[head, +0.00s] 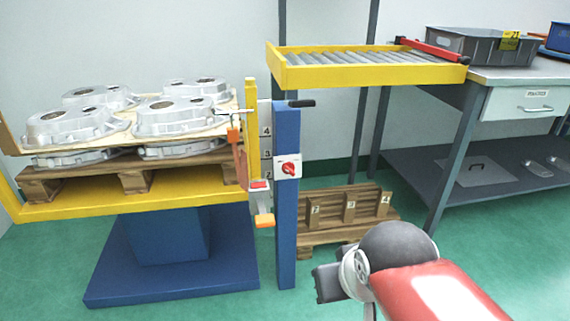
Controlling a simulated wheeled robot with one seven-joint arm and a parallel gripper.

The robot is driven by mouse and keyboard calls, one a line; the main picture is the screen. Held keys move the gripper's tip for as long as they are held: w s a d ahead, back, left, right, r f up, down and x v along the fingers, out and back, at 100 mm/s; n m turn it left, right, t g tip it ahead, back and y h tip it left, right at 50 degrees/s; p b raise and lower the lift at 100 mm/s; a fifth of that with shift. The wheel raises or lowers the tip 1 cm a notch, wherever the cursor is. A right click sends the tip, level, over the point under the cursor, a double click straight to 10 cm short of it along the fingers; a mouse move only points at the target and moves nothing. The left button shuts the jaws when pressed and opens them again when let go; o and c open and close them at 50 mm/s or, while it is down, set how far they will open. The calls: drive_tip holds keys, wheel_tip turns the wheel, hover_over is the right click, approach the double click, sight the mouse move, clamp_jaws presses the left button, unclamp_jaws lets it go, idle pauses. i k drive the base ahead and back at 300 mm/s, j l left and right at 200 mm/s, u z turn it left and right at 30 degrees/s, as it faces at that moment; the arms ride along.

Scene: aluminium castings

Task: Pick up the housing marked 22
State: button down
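Several silvery aluminium housings sit on a pallet (135,180) at the left. The upper layer shows a front-left housing (68,124), a front-right housing (178,117), a back-left housing (100,95) and a back-right housing (195,88). A pale separator sheet (120,138) lies under them, with more housings (75,158) below it. I cannot read a number 22 on any housing. My arm shows at the lower right, apart from the housings. A dark part at its end, perhaps my gripper (328,283), is seen from behind; its fingers cannot be made out.
The pallet rests on a yellow and blue lift table (170,285). A blue post (287,220) with a red switch stands right of it. A yellow-framed roller conveyor (365,72), a workbench (520,73) with a grey crate (470,48), and a low wooden pallet (345,235) are further right.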

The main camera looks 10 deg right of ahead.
sight(68, 126)
drive_tip(key=i+j+u, duration=0.1)
drive_tip(key=u, duration=0.35)
drive_tip(key=i+u, duration=0.2)
drive_tip(key=u, duration=0.3)
drive_tip(key=i+u, duration=0.15)
drive_tip(key=u, duration=0.3)
